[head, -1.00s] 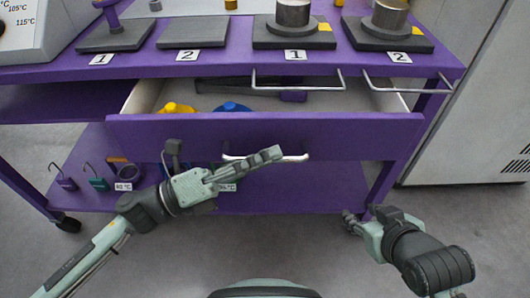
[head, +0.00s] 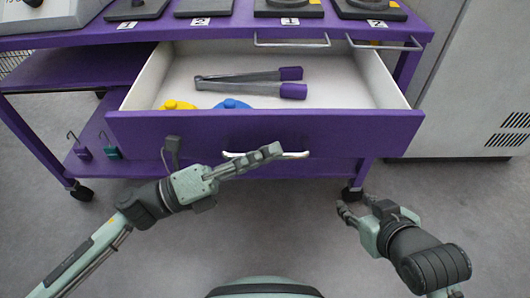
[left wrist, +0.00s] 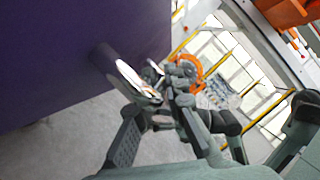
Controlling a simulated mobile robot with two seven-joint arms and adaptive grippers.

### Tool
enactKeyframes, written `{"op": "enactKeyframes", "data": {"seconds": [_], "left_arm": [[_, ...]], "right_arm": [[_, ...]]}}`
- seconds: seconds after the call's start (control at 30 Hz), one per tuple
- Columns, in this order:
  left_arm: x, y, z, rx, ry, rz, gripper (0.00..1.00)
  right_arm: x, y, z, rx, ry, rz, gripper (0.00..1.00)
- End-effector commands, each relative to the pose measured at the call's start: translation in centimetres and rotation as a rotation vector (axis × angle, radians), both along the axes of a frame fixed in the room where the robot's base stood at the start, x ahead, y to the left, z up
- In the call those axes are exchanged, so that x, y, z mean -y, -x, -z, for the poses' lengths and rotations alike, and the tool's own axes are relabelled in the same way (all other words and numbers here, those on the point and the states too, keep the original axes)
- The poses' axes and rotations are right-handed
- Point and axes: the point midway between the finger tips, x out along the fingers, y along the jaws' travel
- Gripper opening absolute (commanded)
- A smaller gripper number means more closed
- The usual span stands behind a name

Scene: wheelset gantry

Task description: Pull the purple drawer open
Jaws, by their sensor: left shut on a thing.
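The purple drawer (head: 265,131) stands well out from the purple cart, its white inside showing. Its silver bar handle (head: 293,155) is on the front panel. My left gripper (head: 268,152) is at this handle, shut on it. In the left wrist view the handle (left wrist: 138,82) runs between the fingers of my left gripper (left wrist: 158,115), beside the purple front panel (left wrist: 70,50). My right gripper (head: 343,212) hangs to the right, below the drawer front, clear of it. Its fingertips look apart, with nothing between them.
Tongs with purple tips (head: 250,85), a yellow object (head: 178,105) and a blue object (head: 232,104) lie in the drawer. Numbered dark plates (head: 290,8) stand on the cart top (head: 225,30). A grey cabinet (head: 480,100) stands right. The floor in front is open.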

Motion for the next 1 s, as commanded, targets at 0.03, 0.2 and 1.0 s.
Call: {"op": "enactKeyframes", "data": {"seconds": [0.03,0.2,1.0], "left_arm": [[0.0,0.0,0.0,0.001,-0.001,-0.001,0.00],[-0.1,-0.1,0.0,0.000,-0.001,-0.002,0.17],[-5.8,2.0,1.5,-0.005,-0.004,-0.004,0.33]], "right_arm": [[0.0,0.0,0.0,0.001,-0.001,0.001,0.40],[0.0,-0.2,-0.1,0.004,-0.001,0.001,0.40],[0.1,-0.1,0.0,0.001,0.003,0.000,0.40]]}}
